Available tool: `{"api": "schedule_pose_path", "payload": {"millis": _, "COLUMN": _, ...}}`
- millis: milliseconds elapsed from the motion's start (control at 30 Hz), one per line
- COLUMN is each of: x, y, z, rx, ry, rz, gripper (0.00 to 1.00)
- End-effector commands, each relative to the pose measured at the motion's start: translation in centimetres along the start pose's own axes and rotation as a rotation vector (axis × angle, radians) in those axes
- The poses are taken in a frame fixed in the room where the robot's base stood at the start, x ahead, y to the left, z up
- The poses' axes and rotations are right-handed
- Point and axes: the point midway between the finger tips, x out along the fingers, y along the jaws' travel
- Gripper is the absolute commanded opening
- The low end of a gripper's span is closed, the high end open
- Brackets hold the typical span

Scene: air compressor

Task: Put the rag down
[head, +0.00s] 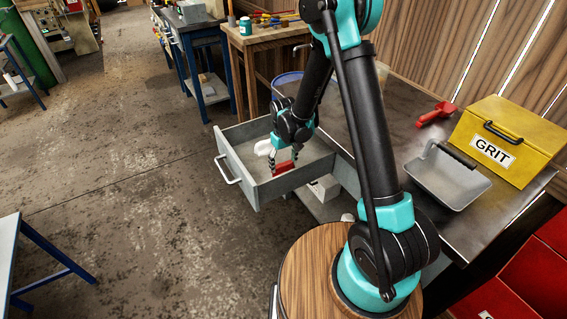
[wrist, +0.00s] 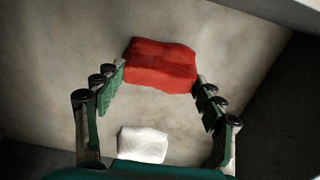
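My gripper (head: 284,162) hangs inside the open grey drawer (head: 246,165), pointing down. In the wrist view, its two green-padded fingers (wrist: 162,75) are spread to the width of a folded red rag (wrist: 160,62), and the fingertips meet the rag's two sides. The red rag also shows low between the fingers in the head view (head: 284,168). It is at or just above the drawer floor; I cannot tell whether it touches. A small white block-like thing (wrist: 143,145) lies on the drawer floor beside the rag; a white thing also shows there in the head view (head: 264,147).
The drawer sticks out from a metal workbench (head: 405,140). On the bench are a yellow GRIT box (head: 510,140), a grey dustpan-like tray (head: 447,180) and a red scoop (head: 436,114). Red boxes (head: 535,280) stand at lower right. The floor left of the drawer is clear.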

Motion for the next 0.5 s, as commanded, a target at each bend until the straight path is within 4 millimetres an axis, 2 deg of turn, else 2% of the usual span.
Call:
{"api": "schedule_pose_path", "payload": {"millis": 33, "x": -0.03, "y": 0.0, "z": 0.0, "rx": 0.0, "ry": 0.0, "rz": 0.0, "gripper": 0.78}}
{"api": "schedule_pose_path", "payload": {"millis": 133, "x": -0.03, "y": 0.0, "z": 0.0, "rx": 0.0, "ry": 0.0, "rz": 0.0, "gripper": 0.89}}
{"api": "schedule_pose_path", "payload": {"millis": 500, "x": -0.27, "y": 0.0, "z": 0.0, "rx": 0.0, "ry": 0.0, "rz": 0.0, "gripper": 0.89}}
